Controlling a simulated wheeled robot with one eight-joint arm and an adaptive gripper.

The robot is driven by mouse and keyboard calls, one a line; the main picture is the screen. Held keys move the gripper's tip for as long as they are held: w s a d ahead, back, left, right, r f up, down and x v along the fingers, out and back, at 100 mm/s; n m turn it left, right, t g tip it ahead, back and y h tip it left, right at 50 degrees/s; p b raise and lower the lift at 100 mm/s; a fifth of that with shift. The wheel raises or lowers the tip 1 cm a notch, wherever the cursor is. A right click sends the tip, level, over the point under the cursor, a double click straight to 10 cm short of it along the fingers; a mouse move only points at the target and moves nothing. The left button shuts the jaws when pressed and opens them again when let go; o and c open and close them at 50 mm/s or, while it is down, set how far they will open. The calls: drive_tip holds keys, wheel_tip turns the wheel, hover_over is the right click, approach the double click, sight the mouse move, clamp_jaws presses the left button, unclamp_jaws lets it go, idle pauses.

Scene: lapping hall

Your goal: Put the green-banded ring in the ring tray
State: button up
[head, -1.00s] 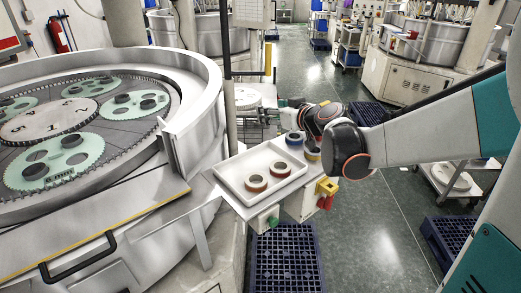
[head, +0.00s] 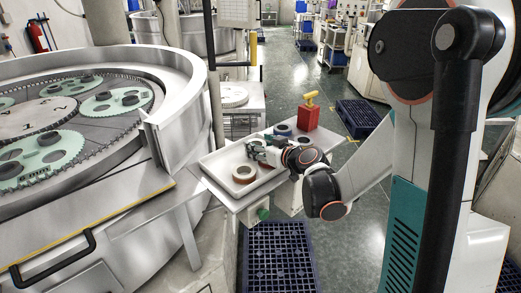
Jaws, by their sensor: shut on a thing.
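The ring tray (head: 219,163) is a shallow white tray on a small stand beside the big machine. A ring with a brownish-red band (head: 243,173) lies flat in it. My gripper (head: 256,149) is over the far side of the tray, behind that ring. It is shut on a small ring, which shows a bit of green (head: 251,143) and is mostly hidden by the fingers. I cannot tell whether the held ring touches the tray floor. The second ring seen in the tray earlier is hidden behind my gripper and wrist.
A blue-banded ring (head: 283,130) sits behind the tray, near a red box with a yellow top (head: 309,116). The lapping machine (head: 176,120) walls off the left. A dark blue pallet (head: 278,262) lies on the floor in front.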

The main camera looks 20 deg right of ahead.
drive_tip(key=shift+f, duration=0.25)
drive_tip(key=o, duration=1.3)
drive_tip(key=shift+o, duration=0.2)
drive_tip(key=shift+r, duration=0.1)
drive_tip(key=shift+s+d+r, duration=0.1)
drive_tip(key=shift+s+r, duration=0.05)
drive_tip(key=shift+s, duration=0.25)
drive_tip(key=p+v, duration=0.2)
drive_tip(key=v, duration=0.9)
drive_tip(key=shift+s, duration=0.1)
